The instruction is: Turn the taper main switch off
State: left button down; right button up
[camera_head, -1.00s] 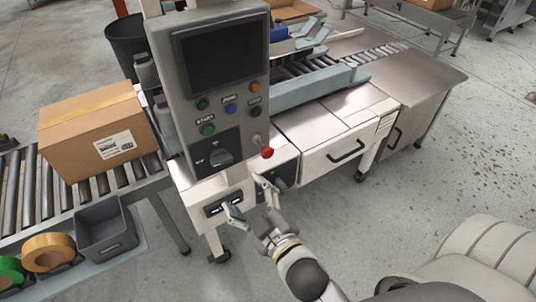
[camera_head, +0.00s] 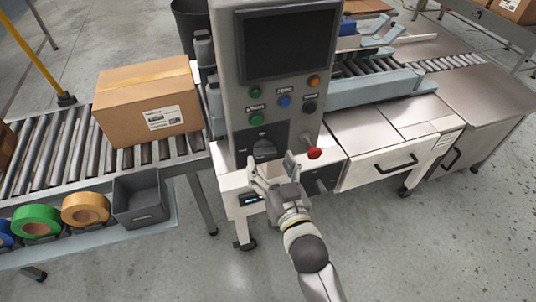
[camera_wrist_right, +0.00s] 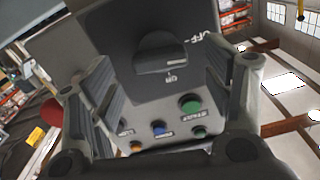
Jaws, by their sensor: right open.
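The taper main switch is a black rotary knob (camera_head: 264,147) on a dark plate low on the grey control panel (camera_head: 235,110). In the right wrist view the knob (camera_wrist_right: 160,50) lies ahead, between and beyond my spread fingers. An ON mark is just below it there and an OFF mark to its upper right; which one the knob points at is hard to tell. My right gripper (camera_head: 272,164) is open and empty just below the knob in the head view, with no clear contact. My left gripper is not in view.
A red-tipped lever (camera_head: 314,152) sticks out right of the switch. Green, blue, orange and black buttons (camera_head: 284,101) sit above it. A cardboard box (camera_head: 140,115) rests on the roller conveyor at left, with tape rolls (camera_head: 86,209) and a grey bin (camera_head: 158,207) in front.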

aim_at(265, 151)
jog(key=shift+x, duration=1.05)
jog(key=shift+w+a, duration=0.1)
jog(key=shift+w, duration=0.25)
jog(key=c, duration=0.9)
jog(key=shift+r+n+p, duration=0.15)
jog(key=shift+n+p, duration=0.35)
jog(key=shift+p, duration=0.3)
jog(key=shift+c, duration=0.6)
jog(key=shift+n, duration=0.5)
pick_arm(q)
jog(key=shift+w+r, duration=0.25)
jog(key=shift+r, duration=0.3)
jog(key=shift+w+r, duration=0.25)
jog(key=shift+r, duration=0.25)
pick_arm(e)
jog(key=o, duration=1)
